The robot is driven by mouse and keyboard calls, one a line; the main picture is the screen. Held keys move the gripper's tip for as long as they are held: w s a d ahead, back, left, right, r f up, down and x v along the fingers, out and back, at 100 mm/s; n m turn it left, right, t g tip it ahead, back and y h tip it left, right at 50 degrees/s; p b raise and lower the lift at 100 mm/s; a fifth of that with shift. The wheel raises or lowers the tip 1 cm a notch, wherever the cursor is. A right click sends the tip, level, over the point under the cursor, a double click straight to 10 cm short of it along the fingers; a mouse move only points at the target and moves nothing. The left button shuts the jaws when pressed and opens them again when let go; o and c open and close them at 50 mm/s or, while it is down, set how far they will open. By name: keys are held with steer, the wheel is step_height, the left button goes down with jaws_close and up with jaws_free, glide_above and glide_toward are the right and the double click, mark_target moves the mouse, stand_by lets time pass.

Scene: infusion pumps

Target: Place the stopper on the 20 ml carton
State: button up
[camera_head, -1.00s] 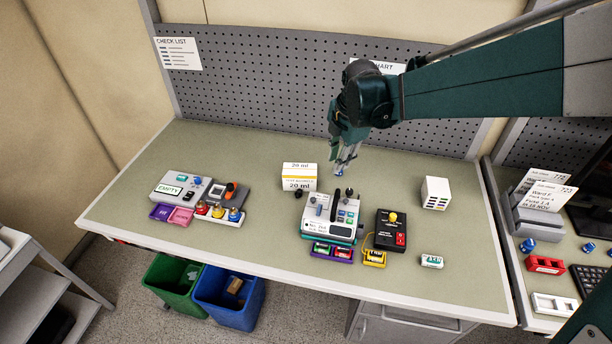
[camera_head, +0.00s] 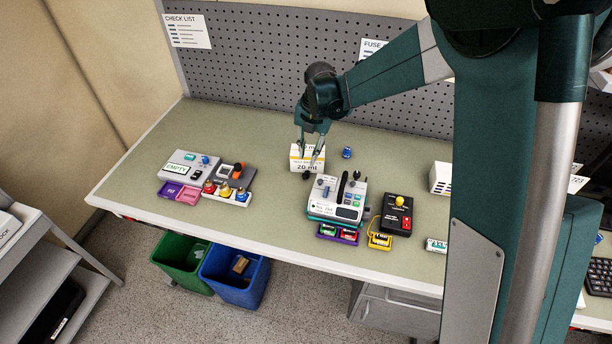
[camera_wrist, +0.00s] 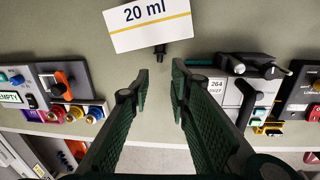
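The white 20 ml carton (camera_head: 296,166) with a yellow stripe stands on the bench behind the pump. In the wrist view its labelled face (camera_wrist: 150,28) is at the top. A small black stopper-like piece (camera_head: 306,176) lies just in front of the carton; it also shows in the wrist view (camera_wrist: 160,50). A blue stopper-like piece (camera_head: 347,152) stands to the right of the carton; I cannot tell which one is the stopper. My gripper (camera_head: 309,163) is over the carton, pointing down. In the wrist view its fingers (camera_wrist: 161,78) are apart with nothing between them.
The grey-white pump (camera_head: 325,210) stands front right of the carton, with a black box (camera_head: 397,214) beside it. The EMPTY unit (camera_head: 180,171) and a strip of coloured knobs (camera_head: 225,195) are at left.

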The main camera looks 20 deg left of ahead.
stand_by(0.3)
glide_above(305, 176)
steer(key=shift+s+d+f, duration=0.1)
steer(key=shift+d+f, duration=0.05)
steer(key=shift+f, duration=1)
steer(key=shift+s+d+f, duration=0.1)
steer(key=shift+f, duration=1)
steer(key=shift+s+d+f, duration=0.1)
steer(key=shift+d+f, duration=0.05)
steer(key=shift+f, duration=1)
steer(key=shift+w+f, duration=0.1)
steer(key=shift+a+f, duration=0.15)
steer(key=shift+f, duration=1.1)
steer(key=shift+a+f, duration=0.15)
steer(key=shift+f, duration=1.1)
steer(key=shift+c, duration=0.2)
steer(key=c, duration=0.4)
steer(key=shift+o, duration=0.2)
steer(key=shift+r, duration=0.15)
